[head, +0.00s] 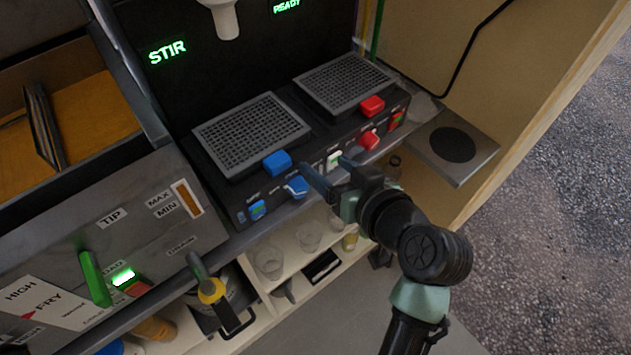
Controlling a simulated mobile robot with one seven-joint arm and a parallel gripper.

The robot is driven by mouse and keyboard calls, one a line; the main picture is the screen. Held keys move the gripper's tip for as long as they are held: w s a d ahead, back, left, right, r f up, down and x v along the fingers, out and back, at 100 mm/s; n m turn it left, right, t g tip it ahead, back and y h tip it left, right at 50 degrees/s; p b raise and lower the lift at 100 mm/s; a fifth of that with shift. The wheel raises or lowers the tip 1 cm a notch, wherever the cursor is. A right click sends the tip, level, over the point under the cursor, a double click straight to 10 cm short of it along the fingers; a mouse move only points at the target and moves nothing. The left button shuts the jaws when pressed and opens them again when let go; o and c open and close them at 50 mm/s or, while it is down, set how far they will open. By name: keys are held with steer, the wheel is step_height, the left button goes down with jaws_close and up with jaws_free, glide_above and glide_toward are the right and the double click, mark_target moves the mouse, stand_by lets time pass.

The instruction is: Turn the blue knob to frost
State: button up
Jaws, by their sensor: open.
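The blue knob (296,187) is on the front panel of the black machine (270,197), below a blue block-shaped control (277,164). The small labels around the knob are too small to read. My gripper (324,166) is open and empty in front of the panel, just right of the blue knob. Its left finger is close to the knob; I cannot tell whether they touch. A small white-and-green control (334,159) shows between the fingertips.
Two grated trays (250,132) lie behind. A fryer panel (140,215) stands left. Glasses (268,262) sit on the shelf below.

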steer(key=s+d+f+y, duration=0.2)
steer(key=s+f+y, duration=0.1)
steer(key=s+f, duration=0.35)
steer(key=m+t+y, duration=0.1)
steer(key=t+y, duration=0.1)
steer(key=t, duration=0.1)
glide_toward(303, 191)
steer(key=p+x, duration=0.2)
steer(key=x, duration=0.6)
steer(key=shift+w, duration=0.15)
jaws_close()
